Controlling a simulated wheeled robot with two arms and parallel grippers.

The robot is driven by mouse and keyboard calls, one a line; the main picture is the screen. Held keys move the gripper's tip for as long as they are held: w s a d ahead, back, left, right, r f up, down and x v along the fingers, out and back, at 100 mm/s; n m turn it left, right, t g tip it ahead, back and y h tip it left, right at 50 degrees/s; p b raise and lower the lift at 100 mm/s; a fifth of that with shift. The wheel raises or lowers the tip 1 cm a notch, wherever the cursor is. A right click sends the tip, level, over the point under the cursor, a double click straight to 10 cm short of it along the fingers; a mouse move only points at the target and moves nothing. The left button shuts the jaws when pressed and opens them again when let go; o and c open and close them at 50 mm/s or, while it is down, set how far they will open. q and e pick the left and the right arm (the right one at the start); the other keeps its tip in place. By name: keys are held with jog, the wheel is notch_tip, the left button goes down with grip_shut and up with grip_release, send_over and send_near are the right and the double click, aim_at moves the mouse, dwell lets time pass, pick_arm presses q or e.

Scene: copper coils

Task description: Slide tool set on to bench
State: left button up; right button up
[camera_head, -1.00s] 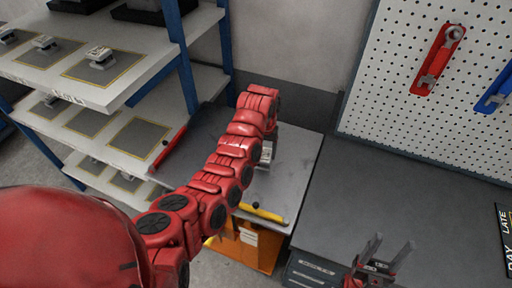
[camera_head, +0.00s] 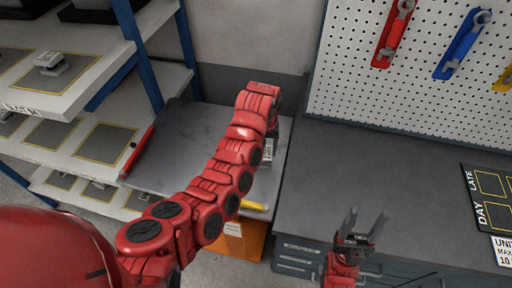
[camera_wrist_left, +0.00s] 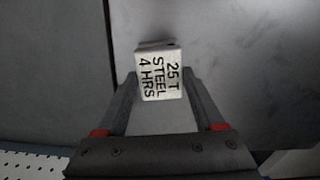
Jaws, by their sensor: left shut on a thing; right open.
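A small pale block (camera_head: 268,150) lettered "25 T STEEL 4 HRS", which I take for the tool set, is on the grey cart top (camera_head: 185,150), close to its right edge. My left gripper (camera_head: 270,135) is shut on it. The left wrist view shows the block (camera_wrist_left: 161,80) between the two fingers, near the seam between two grey surfaces; its lower part is hard to make out. The dark grey bench (camera_head: 390,190) stands right of the cart. My right gripper (camera_head: 362,224) is open and empty over the bench's front edge.
A shelf rack (camera_head: 150,50) with marked pads stands at the left. A DAY/LATE board (camera_head: 490,200) lies at the bench's right. The middle of the bench is clear.

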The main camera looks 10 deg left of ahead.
pick_arm(q)
jog(key=shift+s+d, duration=0.1)
jog(key=shift+d, duration=0.35)
jog(key=s+d+b, duration=0.1)
jog(key=d+b, duration=0.1)
jog(key=d, duration=0.4)
jog(key=d+b, duration=0.2)
jog(key=d, duration=0.5)
jog(key=s+d+b, duration=0.1)
jog(key=d+b, duration=0.1)
jog(key=d, duration=0.4)
jog(key=shift+s+d+f, duration=0.1)
jog(key=shift+s+d, duration=0.25)
jog(key=shift+d+b, duration=0.35)
jog(key=shift+d, duration=0.25)
jog(key=o, duration=1.4)
jog(key=shift+r, duration=0.2)
